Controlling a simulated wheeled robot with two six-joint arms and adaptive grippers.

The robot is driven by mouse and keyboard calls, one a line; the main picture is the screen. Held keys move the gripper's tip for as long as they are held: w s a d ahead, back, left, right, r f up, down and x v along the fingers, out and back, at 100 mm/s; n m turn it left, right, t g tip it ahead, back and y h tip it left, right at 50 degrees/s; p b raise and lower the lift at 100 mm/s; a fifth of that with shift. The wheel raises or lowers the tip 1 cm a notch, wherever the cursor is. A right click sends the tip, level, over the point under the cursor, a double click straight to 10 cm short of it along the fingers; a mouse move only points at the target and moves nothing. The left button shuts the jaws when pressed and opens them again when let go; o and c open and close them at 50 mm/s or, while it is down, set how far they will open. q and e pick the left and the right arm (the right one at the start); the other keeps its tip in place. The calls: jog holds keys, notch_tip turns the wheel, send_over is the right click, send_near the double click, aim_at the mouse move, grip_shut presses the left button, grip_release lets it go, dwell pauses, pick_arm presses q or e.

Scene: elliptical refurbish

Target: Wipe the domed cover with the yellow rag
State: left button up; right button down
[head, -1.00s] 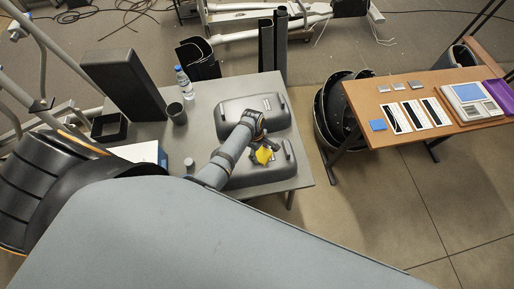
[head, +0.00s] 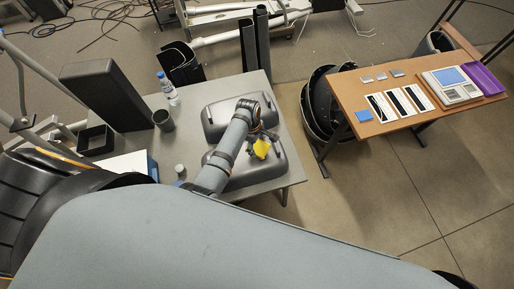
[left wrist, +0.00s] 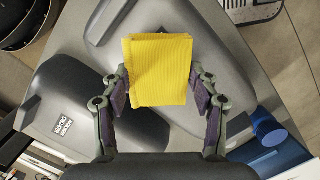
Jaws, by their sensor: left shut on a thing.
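My left gripper (head: 258,140) is shut on the yellow rag (head: 261,149), which hangs between its two fingers. The rag also fills the middle of the left wrist view (left wrist: 160,70). Two grey domed covers lie on the grey table. The nearer domed cover (head: 240,170) is below the gripper and partly hidden by my left arm. The farther domed cover (head: 222,112) carries a small label, which shows in the left wrist view (left wrist: 62,125). I cannot tell whether the rag touches the nearer cover. My right gripper is not in view.
On the grey table (head: 225,88) stand a tall dark box (head: 103,95), a water bottle (head: 168,88), a dark cup (head: 163,120) and an open black box (head: 95,139). A wooden table (head: 385,90) with cards and a scale stands to the right, with floor between.

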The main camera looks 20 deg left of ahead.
pick_arm(q)
jog(key=shift+r, duration=0.65)
jog(key=shift+r, duration=1.5)
